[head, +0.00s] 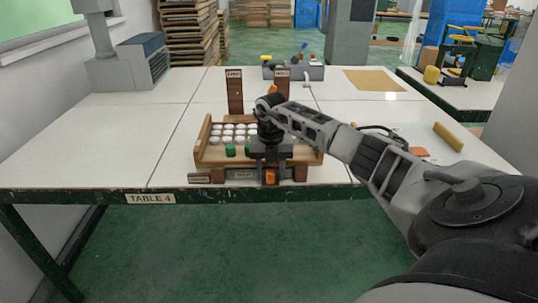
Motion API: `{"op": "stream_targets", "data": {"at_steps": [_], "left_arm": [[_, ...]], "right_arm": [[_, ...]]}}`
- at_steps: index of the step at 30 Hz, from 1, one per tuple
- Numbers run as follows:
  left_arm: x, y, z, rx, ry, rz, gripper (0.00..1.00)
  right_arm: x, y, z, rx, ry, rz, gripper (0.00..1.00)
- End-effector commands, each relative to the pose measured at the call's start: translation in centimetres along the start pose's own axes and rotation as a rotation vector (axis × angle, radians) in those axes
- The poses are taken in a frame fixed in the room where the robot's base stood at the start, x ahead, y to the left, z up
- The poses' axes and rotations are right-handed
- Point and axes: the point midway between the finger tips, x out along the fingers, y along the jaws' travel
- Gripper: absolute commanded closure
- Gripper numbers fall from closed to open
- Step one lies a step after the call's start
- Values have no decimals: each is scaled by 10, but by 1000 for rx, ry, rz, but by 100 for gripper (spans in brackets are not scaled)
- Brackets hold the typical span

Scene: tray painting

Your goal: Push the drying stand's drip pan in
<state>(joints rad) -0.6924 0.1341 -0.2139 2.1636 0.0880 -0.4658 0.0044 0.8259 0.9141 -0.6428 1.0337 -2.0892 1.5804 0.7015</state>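The wooden drying stand (203,152) stands near the front edge of the table, with several white round pieces and green ones on it. My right gripper (270,168) points down in front of the stand, just above and around this block. Its fingers are too small to tell whether they grip or touch it. It hides part of the stand and pan. My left gripper is not in view.
Two upright brown posts with labels (235,92) stand behind the drying stand. A grey box (310,72) with tools is at the back, and a tan sheet (374,81) lies back right. A yellow block (448,137) lies at right.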

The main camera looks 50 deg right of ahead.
Motion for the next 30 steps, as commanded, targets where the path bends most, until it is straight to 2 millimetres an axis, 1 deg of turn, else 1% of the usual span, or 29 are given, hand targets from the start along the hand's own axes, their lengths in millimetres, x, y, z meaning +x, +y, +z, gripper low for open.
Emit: {"op": "stream_targets", "data": {"at_steps": [7,11,14,24,27,30], "left_arm": [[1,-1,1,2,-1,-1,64],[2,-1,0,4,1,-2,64],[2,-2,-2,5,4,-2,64],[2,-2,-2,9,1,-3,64],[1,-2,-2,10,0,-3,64],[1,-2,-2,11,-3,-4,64]], "right_arm": [[0,1,-2,-2,5,-1,56],[-12,1,-1,-3,3,0,56],[-32,1,-1,-2,1,0,56],[-114,1,0,-1,0,2,56],[-133,1,0,0,0,2,56],[-147,1,0,0,0,1,56]]}}
